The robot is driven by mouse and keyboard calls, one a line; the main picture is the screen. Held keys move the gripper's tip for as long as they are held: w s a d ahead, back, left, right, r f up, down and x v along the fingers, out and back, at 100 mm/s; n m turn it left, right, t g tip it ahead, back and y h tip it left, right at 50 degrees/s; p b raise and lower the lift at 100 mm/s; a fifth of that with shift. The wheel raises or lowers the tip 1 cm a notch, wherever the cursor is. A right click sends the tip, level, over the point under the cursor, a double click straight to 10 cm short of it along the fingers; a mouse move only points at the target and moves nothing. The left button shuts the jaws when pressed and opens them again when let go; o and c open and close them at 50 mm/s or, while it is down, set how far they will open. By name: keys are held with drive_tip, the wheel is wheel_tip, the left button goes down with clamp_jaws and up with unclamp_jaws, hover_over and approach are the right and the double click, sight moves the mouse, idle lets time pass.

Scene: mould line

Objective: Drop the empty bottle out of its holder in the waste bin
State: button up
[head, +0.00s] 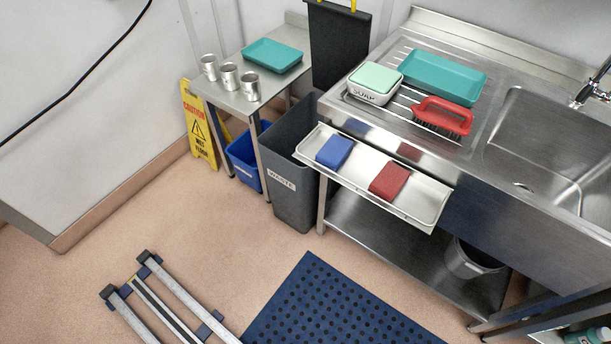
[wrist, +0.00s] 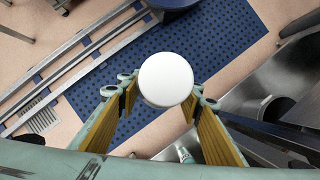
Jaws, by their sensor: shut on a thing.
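In the wrist view my gripper (wrist: 163,92) has its two fingers, with yellow inner pads, shut on a white round thing (wrist: 166,78). It shows end on as a plain disc, so its sides are hidden; I take it for the bottle but cannot confirm that. My gripper is not in the head view. The grey waste bin (head: 293,205), labelled WASTE, stands on the floor left of the sink, with its mouth open. A small bottle with a teal part (head: 586,336) is cut off at the head view's lower right corner. No bottle holder shows clearly.
A sink counter (head: 485,140) with a front tray (head: 425,212) of sponges overhangs right of the bin. A blue bin (head: 243,168) and side table (head: 240,100) stand left. A blue mat (head: 325,305) and rails (head: 165,300) lie in front. Floor before the bin is clear.

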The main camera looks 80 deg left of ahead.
wheel_tip(320, 180, up, 17)
drive_tip(key=p, duration=1.6)
drive_tip(key=shift+p, duration=0.4)
drive_tip(key=shift+r, duration=0.1)
